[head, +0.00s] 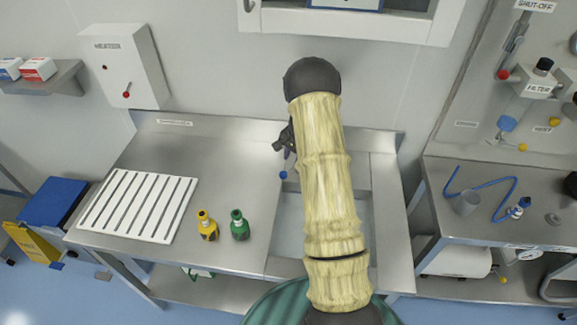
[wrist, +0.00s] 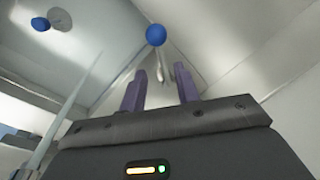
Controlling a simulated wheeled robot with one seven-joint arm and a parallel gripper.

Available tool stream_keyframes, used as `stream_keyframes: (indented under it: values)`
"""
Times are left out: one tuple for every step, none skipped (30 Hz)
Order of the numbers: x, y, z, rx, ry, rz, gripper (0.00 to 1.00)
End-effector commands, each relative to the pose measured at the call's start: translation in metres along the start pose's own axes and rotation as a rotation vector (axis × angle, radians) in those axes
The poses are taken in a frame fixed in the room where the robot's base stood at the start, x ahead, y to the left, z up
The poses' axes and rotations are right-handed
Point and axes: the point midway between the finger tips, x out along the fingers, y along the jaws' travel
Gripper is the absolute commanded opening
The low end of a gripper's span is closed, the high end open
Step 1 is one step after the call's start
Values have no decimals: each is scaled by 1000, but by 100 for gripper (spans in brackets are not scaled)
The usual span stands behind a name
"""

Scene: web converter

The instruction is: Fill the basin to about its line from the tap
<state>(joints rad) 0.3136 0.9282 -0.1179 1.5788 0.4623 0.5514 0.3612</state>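The basin (head: 290,225) is set in the steel bench in the head view, mostly hidden behind my arm. Its fill line is not visible, and I cannot tell its water level. A blue ball knob (head: 283,175) shows just left of my arm. In the wrist view a blue knob (wrist: 155,35) on a thin pale lever (wrist: 161,68) lies beyond the fingertips, apparently the tap's handle. The tap's body and spout are hidden by my arm in the head view.
A white slatted rack (head: 138,205), a yellow-capped bottle (head: 207,226) and a green bottle (head: 240,225) stand left of the basin. A wall heater box (head: 126,66) hangs behind. A second bench (head: 520,225) stands right, across a gap. A smaller blue object (wrist: 40,24) shows in the wrist view.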

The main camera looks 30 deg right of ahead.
Motion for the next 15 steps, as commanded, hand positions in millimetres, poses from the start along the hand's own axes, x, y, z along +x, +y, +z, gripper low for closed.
stream_keyframes:
  values:
    - [7, 0, 2, -1, -4, 3, 32]
    - [11, -1, 2, -2, -3, 2, 32]
    - [17, -1, 2, -3, -4, 2, 32]
    - [21, -1, 3, -3, -4, 2, 32]
    - [25, -2, 3, -4, -4, 2, 32]
    - [31, -2, 3, -4, -4, 1, 32]
    - [35, -2, 3, -4, -4, 1, 32]
    - [40, -2, 4, -4, -4, 2, 32]
    - [44, -2, 3, -5, -4, 1, 32]
    - [48, -2, 3, -5, -3, 1, 32]
    - [52, -2, 3, -6, -3, 1, 32]
    - [55, -3, 3, -6, -2, 0, 32]
    - [58, -2, 3, -6, -3, 1, 32]
    - [60, -2, 3, -6, -3, 1, 32]
    - [62, -2, 3, -6, -3, 1, 32]
